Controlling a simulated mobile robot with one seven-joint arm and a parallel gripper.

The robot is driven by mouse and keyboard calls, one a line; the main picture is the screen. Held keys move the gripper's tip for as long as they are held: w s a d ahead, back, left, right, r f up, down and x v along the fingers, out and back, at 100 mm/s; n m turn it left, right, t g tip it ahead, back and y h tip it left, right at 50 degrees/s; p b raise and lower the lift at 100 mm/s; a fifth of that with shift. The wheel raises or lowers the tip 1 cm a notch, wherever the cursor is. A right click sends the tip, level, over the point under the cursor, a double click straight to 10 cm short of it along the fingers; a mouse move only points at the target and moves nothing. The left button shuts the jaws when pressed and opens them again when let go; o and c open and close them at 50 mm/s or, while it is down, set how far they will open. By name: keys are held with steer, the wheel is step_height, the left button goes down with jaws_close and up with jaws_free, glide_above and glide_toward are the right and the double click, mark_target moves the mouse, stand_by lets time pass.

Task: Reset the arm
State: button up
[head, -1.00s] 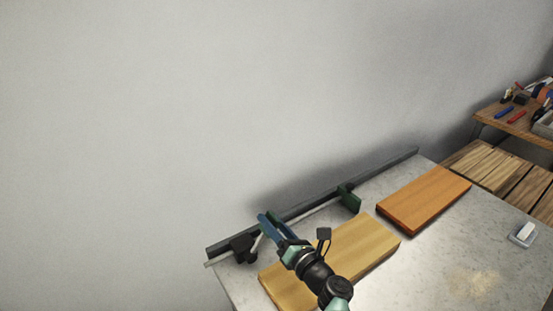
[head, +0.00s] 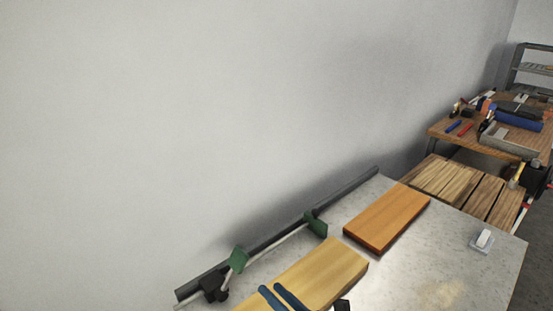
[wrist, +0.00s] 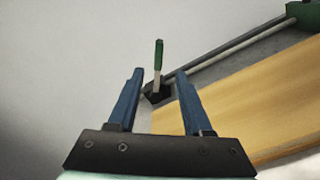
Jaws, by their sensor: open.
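My gripper (head: 281,296) shows at the bottom edge of the head view, its two blue fingers apart over the light yellow board (head: 322,270). Most of my arm is out of that view. In the wrist view my gripper (wrist: 157,84) is open, with nothing between its fingers. Beyond the fingertips there is a clamp part with a green handle (wrist: 159,55) and a black block (wrist: 157,93). The light board (wrist: 245,95) lies to the right of the fingers, apart from them as far as I can tell.
A dark rail (head: 270,241) with green clamp pads (head: 238,258) runs along the wall side of the grey table (head: 490,265). An orange-brown board (head: 387,217) and a small white block on a dish (head: 483,239) lie on the table. A tool bench (head: 470,135) stands at the right.

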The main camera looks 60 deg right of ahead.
stand_by(0.5)
steer(key=w+a+r+n+y, duration=0.2)
steer(key=w+a+r+n, duration=0.4)
steer(key=w+r+n, duration=0.3)
steer(key=w+a+r+n+y, duration=0.2)
steer(key=w+a+r+n, duration=0.4)
steer(key=r+n, duration=0.45)
steer(key=w+a+r+n+t, duration=0.1)
steer(key=a+r+n+t, duration=0.1)
steer(key=a+r+n, duration=0.5)
steer(key=w+a+r+n+t, duration=0.1)
steer(key=a+r+n, duration=0.2)
steer(key=r+n, duration=0.35)
steer(key=s+a+r+n+t, duration=0.2)
steer(key=s+a+r+n, duration=0.2)
steer(key=r, duration=0.4)
steer(key=s+a+r+n+t, duration=0.2)
steer(key=s+a+r+n, duration=0.2)
steer(key=r, duration=0.4)
steer(key=s+a+r+n+t, duration=0.3)
steer(key=s+a+r+n, duration=0.2)
steer(key=s+a+r, duration=0.1)
step_height(320, 180, up, 3)
steer(key=shift+s+a+f+y, duration=0.15)
steer(key=shift+s+a+y, duration=0.2)
steer(key=shift+s, duration=0.2)
